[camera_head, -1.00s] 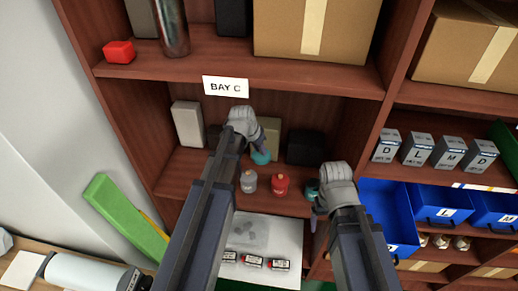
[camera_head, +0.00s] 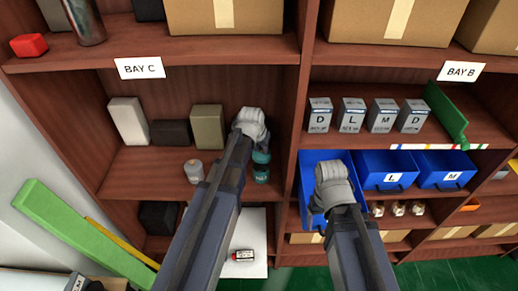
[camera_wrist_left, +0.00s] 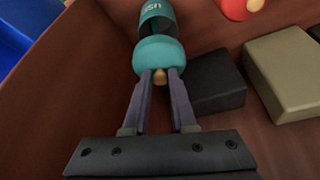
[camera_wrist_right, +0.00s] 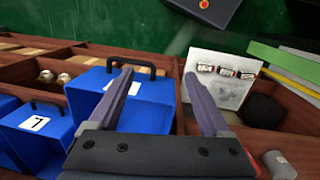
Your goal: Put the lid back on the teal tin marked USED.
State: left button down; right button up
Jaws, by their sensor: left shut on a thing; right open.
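The teal tin (camera_head: 261,175) stands at the right end of the Bay C shelf. In the left wrist view the tin (camera_wrist_left: 157,12) shows part of its label, "US", and a dark band at its mouth. My left gripper (camera_wrist_left: 160,76) is shut on the brass knob of the teal lid (camera_wrist_left: 159,53). The lid (camera_head: 261,157) is right at the tin's mouth, roughly in line with it; I cannot tell whether they touch. My right gripper (camera_wrist_right: 157,80) is open and empty, in front of the blue bins.
A grey tin (camera_head: 194,172) stands left on the shelf; a red tin (camera_wrist_left: 243,8) shows in the left wrist view. Dark and olive boxes (camera_head: 207,127) stand behind. The divider wall (camera_head: 297,120) is close right of the teal tin.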

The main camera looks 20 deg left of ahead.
aim_at(260, 158)
pick_arm(q)
jog(key=shift+f, duration=0.1)
notch_tip(260, 158, down, 6)
jog(key=b, duration=0.6)
jog(key=shift+a+f+b, duration=0.1)
jog(key=shift+f+b, duration=0.05)
jog(key=shift+b, duration=0.15)
jog(key=shift+f, duration=0.15)
dwell(1.6)
jog(key=shift+c, duration=0.9)
grip_release()
jog(key=shift+r+p, duration=3.45)
jog(key=shift+r, duration=0.1)
